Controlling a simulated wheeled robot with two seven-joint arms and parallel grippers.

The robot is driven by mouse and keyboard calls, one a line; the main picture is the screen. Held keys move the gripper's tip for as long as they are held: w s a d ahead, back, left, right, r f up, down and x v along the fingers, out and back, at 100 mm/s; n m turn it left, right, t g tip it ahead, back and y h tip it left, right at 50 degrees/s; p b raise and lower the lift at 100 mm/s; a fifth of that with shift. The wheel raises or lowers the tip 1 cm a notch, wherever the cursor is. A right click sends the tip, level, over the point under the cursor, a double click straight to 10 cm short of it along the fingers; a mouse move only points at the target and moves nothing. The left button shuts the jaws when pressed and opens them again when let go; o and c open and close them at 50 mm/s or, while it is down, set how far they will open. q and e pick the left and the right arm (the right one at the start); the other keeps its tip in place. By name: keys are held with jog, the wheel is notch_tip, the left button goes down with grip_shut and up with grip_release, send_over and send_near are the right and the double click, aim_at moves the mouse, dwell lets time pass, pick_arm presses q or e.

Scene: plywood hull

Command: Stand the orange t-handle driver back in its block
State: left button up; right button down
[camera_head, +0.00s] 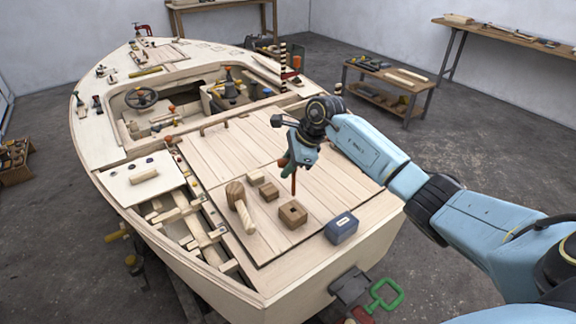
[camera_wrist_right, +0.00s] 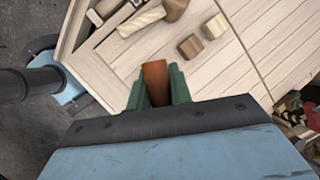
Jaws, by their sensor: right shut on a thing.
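My right gripper (camera_head: 294,163) is shut on the orange t-handle driver (camera_head: 294,181), which hangs about upright below the fingers. In the right wrist view the orange driver (camera_wrist_right: 155,82) sits between the green fingers (camera_wrist_right: 157,95). A brown wooden block (camera_head: 293,215) with a dark hole in its top stands on the deck just below the driver. The driver's lower end appears just above the block in the head view; the exact gap is unclear. I cannot make out the holed block in the wrist view. My left gripper is not in view.
A wooden mallet (camera_head: 240,205) lies left of the block, with two small wooden blocks (camera_head: 268,192) (camera_head: 255,178) behind it. A blue box (camera_head: 341,228) stands to the right. Bare deck planks (camera_head: 225,155) lie behind; open hull framing is at left.

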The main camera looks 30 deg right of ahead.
jog(key=shift+w+d+f, duration=0.1)
jog(key=shift+d+f, duration=0.15)
jog(key=shift+f, duration=0.25)
notch_tip(320, 180, down, 8)
jog(key=b, duration=0.6)
jog(key=shift+a+r, duration=0.1)
jog(key=shift+r, duration=0.05)
jog(key=shift+f, duration=0.3)
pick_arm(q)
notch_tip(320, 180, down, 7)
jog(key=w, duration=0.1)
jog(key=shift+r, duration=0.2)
pick_arm(e)
jog(key=shift+r, duration=0.15)
pick_arm(q)
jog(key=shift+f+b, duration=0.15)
jog(key=shift+b, duration=0.3)
pick_arm(e)
jog(key=shift+a, duration=0.15)
